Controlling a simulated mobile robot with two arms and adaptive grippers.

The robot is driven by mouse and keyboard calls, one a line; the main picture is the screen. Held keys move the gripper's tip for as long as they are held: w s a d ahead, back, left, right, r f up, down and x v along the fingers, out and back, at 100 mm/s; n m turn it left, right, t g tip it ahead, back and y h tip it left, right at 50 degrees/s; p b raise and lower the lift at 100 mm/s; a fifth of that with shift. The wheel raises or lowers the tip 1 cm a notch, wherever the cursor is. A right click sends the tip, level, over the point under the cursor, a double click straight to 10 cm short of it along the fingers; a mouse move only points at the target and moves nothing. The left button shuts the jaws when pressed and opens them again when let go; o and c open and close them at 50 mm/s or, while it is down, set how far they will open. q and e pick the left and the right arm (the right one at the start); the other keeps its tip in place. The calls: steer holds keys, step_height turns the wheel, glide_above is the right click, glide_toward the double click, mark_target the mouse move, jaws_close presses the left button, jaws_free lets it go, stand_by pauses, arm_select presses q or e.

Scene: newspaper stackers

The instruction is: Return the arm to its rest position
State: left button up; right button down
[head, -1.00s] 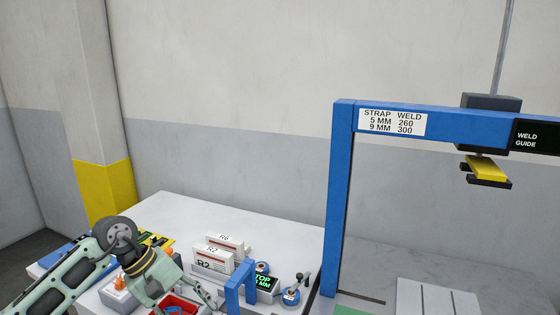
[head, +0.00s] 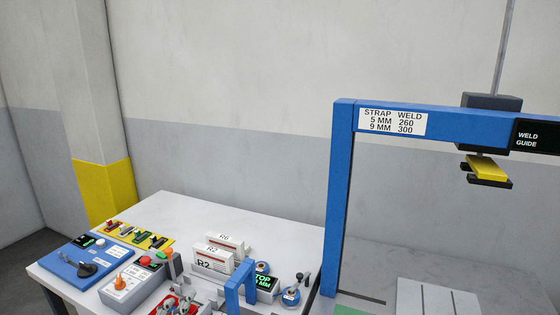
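Neither of my grippers is in the head view, and no part of either arm shows.

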arm_select(q)
steer(key=s+f+n+g, duration=0.6)
steer(key=s+f, duration=0.3)
steer(key=s, duration=0.4)
steer(key=s+f+n+g, duration=0.5)
steer(key=s+f+g, duration=0.3)
steer(key=s, duration=0.6)
step_height(320, 180, down, 26)
steer(key=f, duration=0.1)
steer(key=s+a+f+b, duration=0.1)
steer(key=s+a+f, duration=0.1)
steer(key=s+f, duration=0.7)
steer(key=s+a+f+g, duration=0.1)
steer(key=s+a+f, duration=0.1)
steer(key=s+f, duration=0.7)
steer(key=shift+f+b, duration=0.2)
steer(key=shift+b, duration=0.2)
steer(key=shift+c, duration=0.2)
